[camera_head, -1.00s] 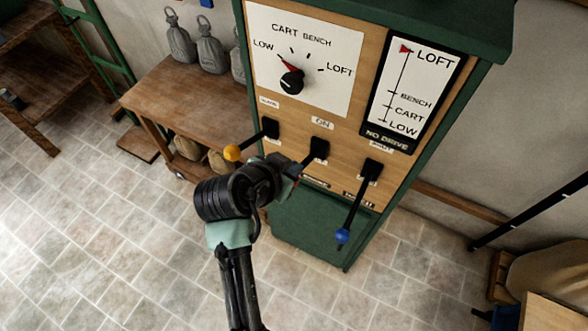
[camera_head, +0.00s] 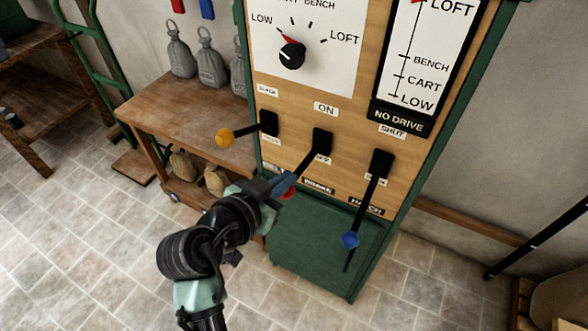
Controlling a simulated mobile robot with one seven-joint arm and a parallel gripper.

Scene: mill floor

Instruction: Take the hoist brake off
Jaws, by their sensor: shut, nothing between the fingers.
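The hoist brake lever (camera_head: 311,158) is the middle of three levers on a wooden control panel. Its black arm slants down-left from its slot, between an ON label (camera_head: 326,109) above and a partly covered OFF label below. A BRAKE plate (camera_head: 318,187) sits under it. Its red knob (camera_head: 288,194) shows partly beside my gripper (camera_head: 284,186). My gripper is shut with nothing held, its fingers against or just in front of the knob. I cannot tell whether they touch it. The lever's exact setting is unclear.
Above are a dial (camera_head: 291,55) and an indicator reading NO DRIVE (camera_head: 401,120). A wooden bench (camera_head: 185,110) with grey weights stands left.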

